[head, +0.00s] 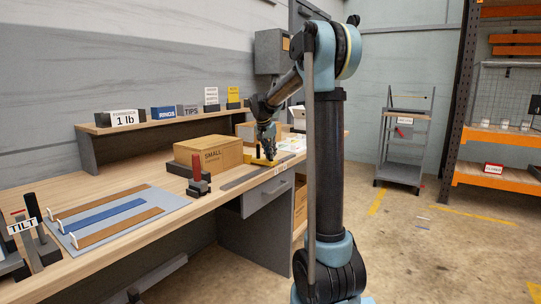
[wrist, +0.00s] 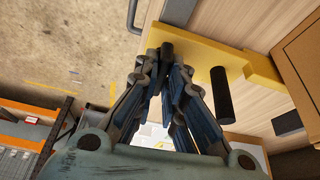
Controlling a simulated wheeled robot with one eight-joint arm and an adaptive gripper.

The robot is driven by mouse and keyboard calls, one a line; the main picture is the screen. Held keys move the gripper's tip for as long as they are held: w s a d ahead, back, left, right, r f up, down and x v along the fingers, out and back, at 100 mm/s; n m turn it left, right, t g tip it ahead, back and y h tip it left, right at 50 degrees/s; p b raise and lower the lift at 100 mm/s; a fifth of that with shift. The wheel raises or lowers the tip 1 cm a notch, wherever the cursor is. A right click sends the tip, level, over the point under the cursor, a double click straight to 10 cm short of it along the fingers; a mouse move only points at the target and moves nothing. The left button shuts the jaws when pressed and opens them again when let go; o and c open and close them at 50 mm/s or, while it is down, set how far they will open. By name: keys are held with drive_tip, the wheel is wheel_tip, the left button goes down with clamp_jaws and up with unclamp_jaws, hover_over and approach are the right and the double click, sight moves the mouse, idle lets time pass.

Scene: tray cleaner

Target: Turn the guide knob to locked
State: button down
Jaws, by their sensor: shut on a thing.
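The yellow guide (wrist: 205,58) lies on the wooden bench top and fills the upper middle of the wrist view. In the head view its yellow edge (head: 262,162) shows just below my gripper (head: 268,151). A black knob (wrist: 167,50) stands at the guide's near end, between my fingertips (wrist: 166,62) in the wrist view. My gripper is shut on this knob. A second black upright post (wrist: 221,95) stands on the guide to the right, apart from the fingers. No locked marking is readable, so I cannot tell the knob's setting.
A cardboard box marked SMALL (head: 208,153) stands left of my gripper. A red-handled tool (head: 197,176) stands in front of it. A grey drawer (head: 268,191) with a handle is below the bench edge. A mat with strips (head: 120,215) lies at the left.

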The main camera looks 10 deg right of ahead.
drive_tip(key=shift+a+m, duration=0.1)
drive_tip(key=shift+m, duration=0.4)
drive_tip(key=c, duration=1.7)
unclamp_jaws()
drive_tip(key=shift+r, duration=0.1)
drive_tip(key=v, duration=1.1)
drive_tip(key=shift+a+r, duration=0.25)
drive_tip(key=shift+r, duration=0.05)
